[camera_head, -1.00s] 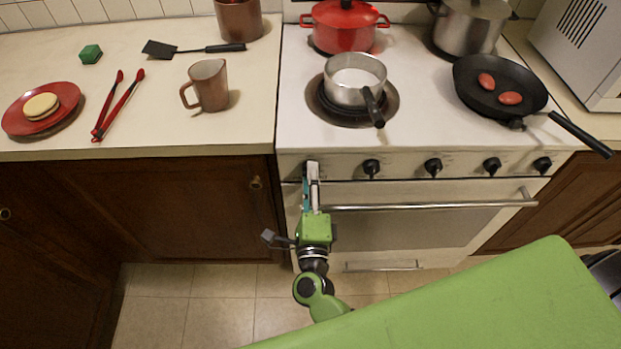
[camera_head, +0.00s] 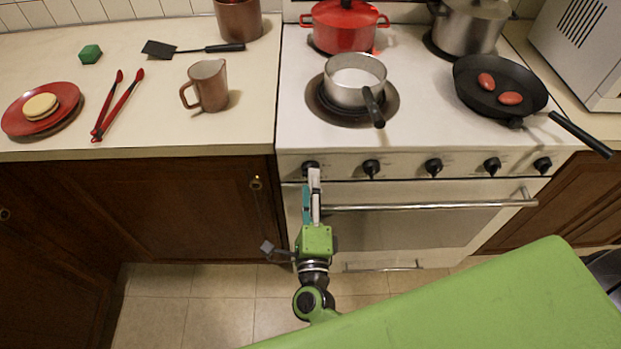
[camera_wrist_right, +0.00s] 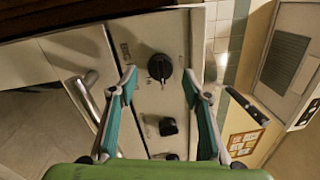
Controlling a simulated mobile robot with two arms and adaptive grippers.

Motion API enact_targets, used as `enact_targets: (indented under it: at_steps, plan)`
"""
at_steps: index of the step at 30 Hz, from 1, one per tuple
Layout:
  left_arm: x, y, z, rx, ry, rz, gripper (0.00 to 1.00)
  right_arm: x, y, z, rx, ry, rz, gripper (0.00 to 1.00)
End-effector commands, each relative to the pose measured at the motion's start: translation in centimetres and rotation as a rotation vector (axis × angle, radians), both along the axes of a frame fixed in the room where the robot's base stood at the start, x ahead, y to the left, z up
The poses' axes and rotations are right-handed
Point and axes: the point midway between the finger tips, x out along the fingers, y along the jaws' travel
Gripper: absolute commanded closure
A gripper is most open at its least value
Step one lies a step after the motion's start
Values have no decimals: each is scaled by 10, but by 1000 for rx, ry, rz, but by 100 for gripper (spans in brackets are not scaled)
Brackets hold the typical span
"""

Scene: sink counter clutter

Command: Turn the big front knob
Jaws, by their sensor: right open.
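The leftmost black knob (camera_head: 310,168) is on the stove's white front panel, just beyond the fingertips of my right gripper (camera_head: 312,183). In the right wrist view the knob (camera_wrist_right: 160,67) appears between the two fingertips, with clear space on both sides. The right gripper, green with teal and grey fingers, is open and holds nothing. It points up at the knob from in front of the oven door. The knob is partly hidden by a fingertip in the head view. My left gripper does not show.
Several more knobs, such as this one (camera_head: 371,168), line the panel to the right. The oven handle (camera_head: 430,206) runs close beside the gripper. A saucepan (camera_head: 355,85), a red pot (camera_head: 344,27) and a frying pan (camera_head: 500,88) stand on the stove. An orange glow shows beside the red pot.

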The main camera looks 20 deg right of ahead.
Motion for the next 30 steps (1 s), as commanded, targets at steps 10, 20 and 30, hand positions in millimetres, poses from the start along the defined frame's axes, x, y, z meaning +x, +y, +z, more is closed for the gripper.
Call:
enact_targets:
  at_steps: [10,20,30]
  plan:
    - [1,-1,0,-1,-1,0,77,-70,20,-7,0,4,1,56]
    - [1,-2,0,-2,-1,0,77,-91,26,-8,-1,1,0,56]
    - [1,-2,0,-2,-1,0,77,-90,26,-8,-1,1,0,56]
